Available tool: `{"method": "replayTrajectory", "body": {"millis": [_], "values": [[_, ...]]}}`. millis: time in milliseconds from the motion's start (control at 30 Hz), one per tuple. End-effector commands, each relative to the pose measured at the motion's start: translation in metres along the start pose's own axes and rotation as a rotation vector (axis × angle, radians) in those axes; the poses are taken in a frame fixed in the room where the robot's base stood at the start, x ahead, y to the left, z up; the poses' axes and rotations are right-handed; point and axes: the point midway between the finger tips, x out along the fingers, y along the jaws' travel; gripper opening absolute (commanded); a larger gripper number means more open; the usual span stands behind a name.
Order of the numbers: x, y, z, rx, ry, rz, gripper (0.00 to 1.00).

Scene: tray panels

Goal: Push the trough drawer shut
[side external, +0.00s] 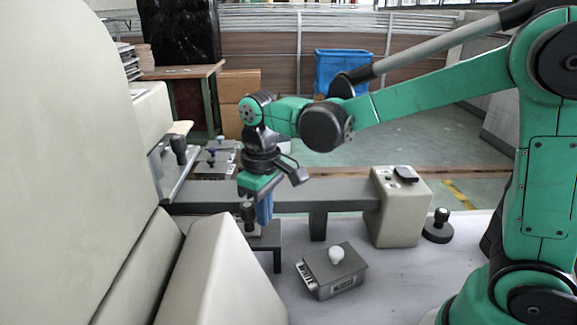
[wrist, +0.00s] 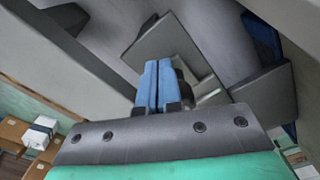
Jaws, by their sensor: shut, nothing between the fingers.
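My gripper (side external: 264,220) has blue fingers pressed together, pointing down, with nothing held. In the side view its tips are just right of a dark upright knob (side external: 248,214) on a low grey drawer-like piece (side external: 268,243) beside the pale machine. I take this piece to be the trough drawer, but its opening is mostly hidden and I cannot tell how far out it stands. In the wrist view the closed fingers (wrist: 159,65) overlap a grey panel (wrist: 165,38), with a dark rounded part close at their right. Contact cannot be told.
A grey box with a white knob (side external: 336,270) lies on the pale table. A beige control box (side external: 402,208) and a black knobbed disc (side external: 438,228) stand to the right. A grey beam (side external: 330,193) runs behind the gripper. Pale machine panels (side external: 205,270) crowd the left.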

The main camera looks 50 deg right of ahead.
Motion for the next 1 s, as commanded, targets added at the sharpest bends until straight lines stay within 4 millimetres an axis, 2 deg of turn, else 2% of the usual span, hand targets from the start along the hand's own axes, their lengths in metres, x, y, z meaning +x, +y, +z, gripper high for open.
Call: {"method": "replayTrajectory", "body": {"millis": [1000], "values": [[0.0,-0.012,-0.02,-0.001,0.0,0.0,0.0]]}}
